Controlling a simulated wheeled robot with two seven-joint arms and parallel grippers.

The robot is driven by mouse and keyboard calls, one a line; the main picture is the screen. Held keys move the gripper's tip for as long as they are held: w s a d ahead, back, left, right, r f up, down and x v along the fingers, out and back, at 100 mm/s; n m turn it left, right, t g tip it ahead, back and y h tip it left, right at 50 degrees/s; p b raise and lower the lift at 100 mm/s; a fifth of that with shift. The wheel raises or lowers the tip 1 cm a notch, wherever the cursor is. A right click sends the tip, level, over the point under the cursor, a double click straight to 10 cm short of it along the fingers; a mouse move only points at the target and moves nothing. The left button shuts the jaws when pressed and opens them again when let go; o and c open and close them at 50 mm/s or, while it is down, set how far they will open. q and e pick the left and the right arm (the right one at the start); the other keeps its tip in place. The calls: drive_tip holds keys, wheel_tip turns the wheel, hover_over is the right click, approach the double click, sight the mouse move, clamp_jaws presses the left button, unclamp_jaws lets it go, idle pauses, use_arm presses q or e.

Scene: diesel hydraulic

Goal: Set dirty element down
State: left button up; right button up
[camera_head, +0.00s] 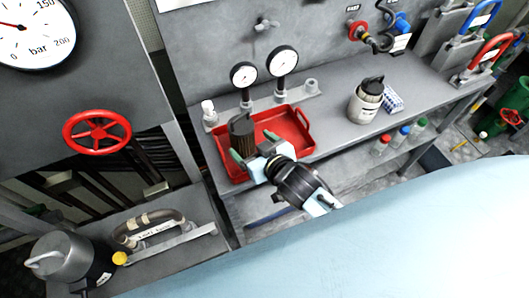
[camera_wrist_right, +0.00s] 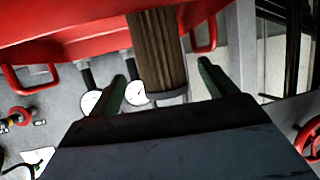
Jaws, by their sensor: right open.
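The dirty element, a brown pleated cylinder with a dark cap (camera_head: 242,138), stands in the left part of the red tray (camera_head: 303,143) on the grey bench. It also shows in the right wrist view (camera_wrist_right: 157,60). My right gripper (camera_head: 254,147) is open at the near side of the element. In the right wrist view its two green fingers (camera_wrist_right: 160,88) lie on either side of the element, with a visible gap at each side. The element's lower end is partly hidden by the gripper in the head view. My left gripper is not in view.
A white container with a black lid (camera_head: 366,101) stands right of the tray. A red valve wheel (camera_head: 97,131) is at the left. The tray's right part is clear.

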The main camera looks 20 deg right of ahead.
drive_tip(key=v, duration=0.6)
drive_tip(key=shift+s+r, duration=0.2)
drive_tip(key=shift+s, duration=0.05)
drive_tip(key=shift+d, duration=0.1)
